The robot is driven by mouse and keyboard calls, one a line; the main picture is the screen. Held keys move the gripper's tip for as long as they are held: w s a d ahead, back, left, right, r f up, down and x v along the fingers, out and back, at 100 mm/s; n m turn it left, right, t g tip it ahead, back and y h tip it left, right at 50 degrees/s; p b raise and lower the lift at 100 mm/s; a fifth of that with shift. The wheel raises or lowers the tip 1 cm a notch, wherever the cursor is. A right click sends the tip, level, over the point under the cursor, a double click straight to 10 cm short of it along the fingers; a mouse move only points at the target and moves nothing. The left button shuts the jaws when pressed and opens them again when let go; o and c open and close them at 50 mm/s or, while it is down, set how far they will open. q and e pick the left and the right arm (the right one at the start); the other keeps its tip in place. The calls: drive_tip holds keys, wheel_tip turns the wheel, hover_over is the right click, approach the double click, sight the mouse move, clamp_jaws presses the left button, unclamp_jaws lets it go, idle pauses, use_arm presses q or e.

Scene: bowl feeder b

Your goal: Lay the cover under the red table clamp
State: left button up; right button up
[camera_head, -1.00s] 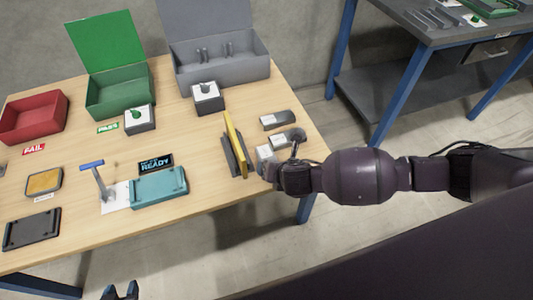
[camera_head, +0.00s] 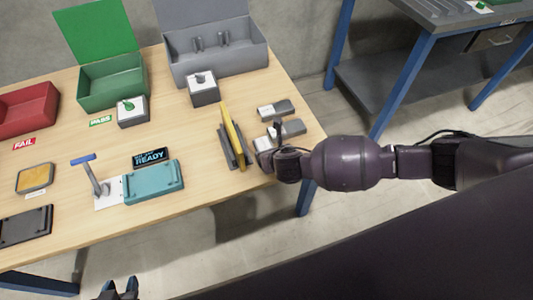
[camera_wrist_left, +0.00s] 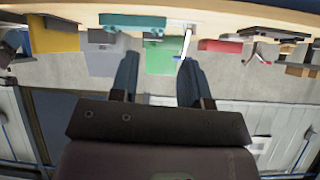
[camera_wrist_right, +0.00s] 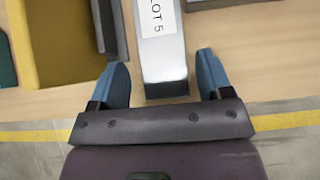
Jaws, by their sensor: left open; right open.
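The nearest match to a clamp in the head view is a blue-handled lever clamp (camera_head: 90,175) beside a teal fixture (camera_head: 153,183). A small red-armed object (camera_wrist_left: 262,55) shows in the left wrist view; I cannot tell surely whether it is the red clamp. No part is marked as the cover; a yellow plate (camera_head: 233,138) stands upright in a dark rack. My right gripper (camera_wrist_right: 164,62) is open, its fingers on either side of a grey block labelled LOT 5 (camera_wrist_right: 161,68), not closed on it. My left gripper (camera_head: 119,289) is open and empty, away from the table's front edge.
A red bin (camera_head: 25,112), a green lidded box (camera_head: 113,82) and a grey lidded box (camera_head: 215,50) line the back. A dark plate (camera_head: 24,227) lies at left. Another grey block (camera_head: 276,109) lies near the right gripper. Table's front middle (camera_head: 150,215) is bare.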

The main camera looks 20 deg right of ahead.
drive_tip(key=x, duration=0.1)
drive_tip(key=b+x, duration=0.1)
drive_tip(key=x, duration=0.1)
drive_tip(key=b+x, duration=0.1)
drive_tip(key=shift+s+f, duration=0.15)
drive_tip(key=shift+f, duration=0.35)
drive_tip(key=shift+w+f, duration=0.15)
drive_tip(key=shift+w, duration=0.1)
drive_tip(key=shift+w+r, duration=0.1)
drive_tip(key=shift+r, duration=0.1)
drive_tip(key=shift+c, duration=0.3)
drive_tip(key=c, duration=0.7)
drive_tip(key=shift+c, duration=1)
use_arm(q)
drive_tip(key=shift+s+a+f, duration=0.1)
drive_tip(key=shift+s+f, duration=0.05)
drive_tip(key=shift+f, duration=0.45)
drive_tip(key=shift+s+a+f, duration=0.1)
drive_tip(key=shift+f, duration=0.5)
